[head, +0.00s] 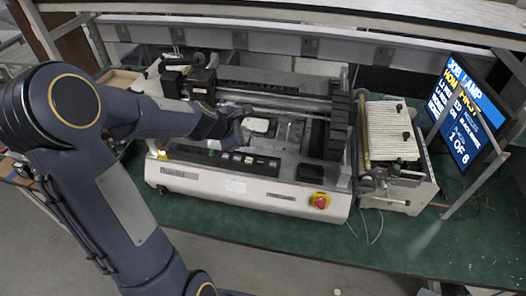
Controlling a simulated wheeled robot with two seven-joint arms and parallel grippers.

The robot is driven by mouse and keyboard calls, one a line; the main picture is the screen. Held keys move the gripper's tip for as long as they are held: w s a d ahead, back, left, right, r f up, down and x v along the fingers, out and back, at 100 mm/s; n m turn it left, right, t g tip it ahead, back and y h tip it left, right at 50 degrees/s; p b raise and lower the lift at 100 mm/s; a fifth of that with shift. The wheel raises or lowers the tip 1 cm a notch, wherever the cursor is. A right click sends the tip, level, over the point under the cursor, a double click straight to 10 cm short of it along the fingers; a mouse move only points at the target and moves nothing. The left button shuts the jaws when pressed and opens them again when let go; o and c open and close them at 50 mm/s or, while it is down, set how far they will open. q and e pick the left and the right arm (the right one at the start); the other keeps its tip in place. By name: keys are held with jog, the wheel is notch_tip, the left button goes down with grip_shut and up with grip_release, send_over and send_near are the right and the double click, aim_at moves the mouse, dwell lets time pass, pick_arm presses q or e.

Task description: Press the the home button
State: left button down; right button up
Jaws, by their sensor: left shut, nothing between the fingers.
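A grey and white machine (215,183) stands on the green bench, with a dark control strip along its front. A row of several small pale buttons (237,157) sits on that strip. I cannot tell which one is the home button, as the labels are too small to read. My left arm reaches in from the left over the machine. My left gripper (238,130) is shut and empty, just above and behind the button row. I cannot tell whether it touches anything. My right gripper is not in view.
A tilted screen (466,112) shows partly readable text. The green bench (440,245) is clear at the front right.

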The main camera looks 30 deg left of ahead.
aim_at(246, 162)
pick_arm(q)
jog(key=shift+a, duration=0.1)
jog(key=shift+f, duration=0.1)
notch_tip(246, 162, down, 9)
jog(key=b, duration=0.8)
jog(key=shift+b, duration=0.35)
dwell(1.6)
jog(key=shift+f+b, duration=0.25)
jog(key=shift+b, duration=0.15)
